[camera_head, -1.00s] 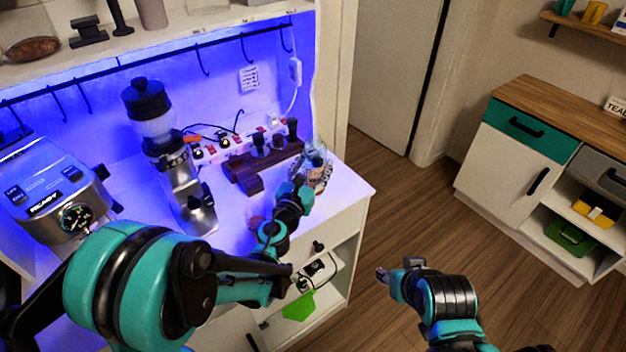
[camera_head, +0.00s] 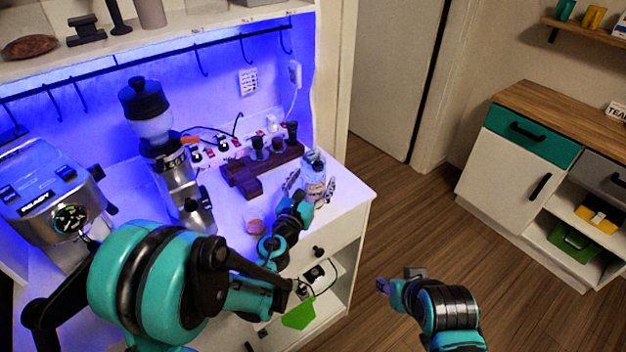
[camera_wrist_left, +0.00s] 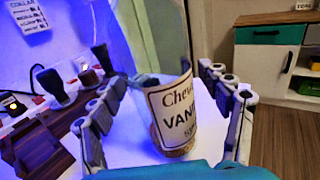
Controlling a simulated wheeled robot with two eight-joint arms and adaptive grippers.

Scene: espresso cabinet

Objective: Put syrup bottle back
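The syrup bottle (camera_head: 314,170), clear with a pale label, stands on the white counter near its right end. In the left wrist view the bottle (camera_wrist_left: 172,118) shows its "VANI…" label and a brown base. My left gripper (camera_head: 311,184) is open around the bottle, with one finger on each side. The left wrist view shows gaps between the bottle and both fingers of this gripper (camera_wrist_left: 165,110). My right gripper (camera_head: 392,280) hangs over the floor, away from the counter, with no object visible in it. Its finger opening is too small to judge.
A dark wooden stand (camera_head: 262,170) with tools is left of the bottle. A grinder (camera_head: 170,150) and an espresso machine (camera_head: 50,205) stand further left. A small round reddish item (camera_head: 255,226) lies near my left arm. The counter's right end (camera_head: 352,200) is bare.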

